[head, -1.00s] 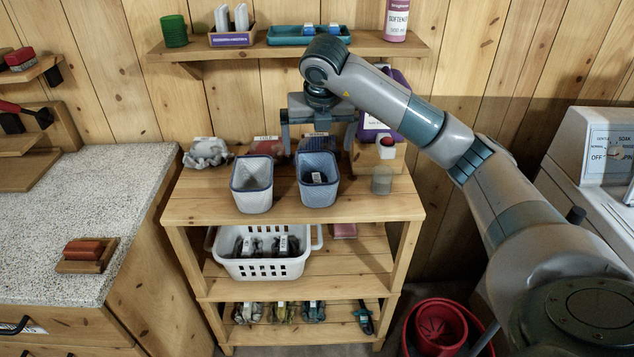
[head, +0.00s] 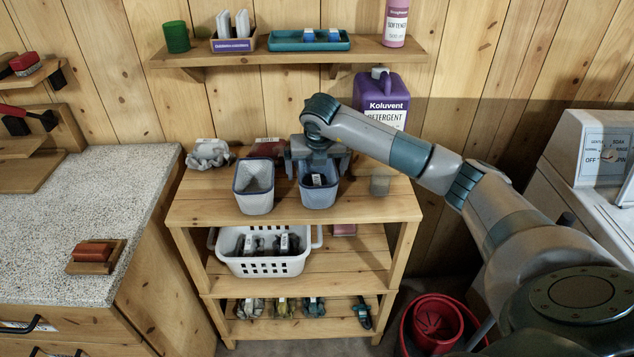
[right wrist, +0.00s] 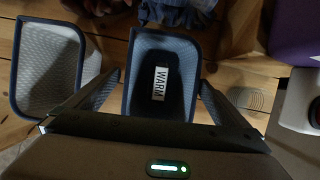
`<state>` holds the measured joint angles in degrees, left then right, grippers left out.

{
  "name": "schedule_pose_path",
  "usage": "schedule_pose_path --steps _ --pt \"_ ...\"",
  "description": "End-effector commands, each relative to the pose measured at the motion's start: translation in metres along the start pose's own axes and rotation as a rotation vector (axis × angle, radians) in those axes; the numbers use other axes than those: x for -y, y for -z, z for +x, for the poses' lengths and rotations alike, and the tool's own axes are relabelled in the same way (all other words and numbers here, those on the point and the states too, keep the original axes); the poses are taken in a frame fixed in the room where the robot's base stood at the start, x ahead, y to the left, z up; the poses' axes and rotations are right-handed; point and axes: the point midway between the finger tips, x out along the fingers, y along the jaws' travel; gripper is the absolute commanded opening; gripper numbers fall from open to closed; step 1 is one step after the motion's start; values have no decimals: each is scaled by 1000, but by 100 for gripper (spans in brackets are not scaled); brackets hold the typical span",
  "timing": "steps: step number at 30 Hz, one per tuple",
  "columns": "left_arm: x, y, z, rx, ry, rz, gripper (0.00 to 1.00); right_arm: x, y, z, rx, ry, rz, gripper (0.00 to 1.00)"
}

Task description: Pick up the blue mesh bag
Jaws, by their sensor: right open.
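The blue mesh bag (right wrist: 178,14) is a crumpled blue cloth shape at the top edge of the right wrist view, just behind a blue-rimmed bin. In the head view my right gripper and wrist hide it. My right gripper (head: 318,168) is open and empty, pointing down above the rear of the right bin on the rack's top shelf. In the right wrist view its fingers (right wrist: 158,98) lie to either side of that bin, with the bag beyond them. I cannot tell whether the fingers touch the bin. My left gripper is not in view.
The right bin (right wrist: 133,112) holds a WARM label; a pale bin (head: 254,201) stands left. Behind are a grey bag (head: 208,153) and a red bag (head: 265,147). A purple detergent jug (head: 384,92) stands behind right. A wall shelf (head: 290,55) is above.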

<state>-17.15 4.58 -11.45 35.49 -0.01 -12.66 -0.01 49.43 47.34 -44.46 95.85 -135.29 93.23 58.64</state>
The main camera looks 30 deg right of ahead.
Motion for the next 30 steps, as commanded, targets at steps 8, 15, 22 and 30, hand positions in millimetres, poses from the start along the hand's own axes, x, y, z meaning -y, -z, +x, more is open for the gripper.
schedule_pose_path --steps 8,15,22,30 --pt "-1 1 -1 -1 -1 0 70 0 0 0 0 0 0 100" --pt "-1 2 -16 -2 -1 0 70 2 1 15 -4 3 2 100" --pt "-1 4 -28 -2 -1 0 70 3 1 43 -3 1 1 100" --pt "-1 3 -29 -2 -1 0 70 3 2 52 0 0 0 100"
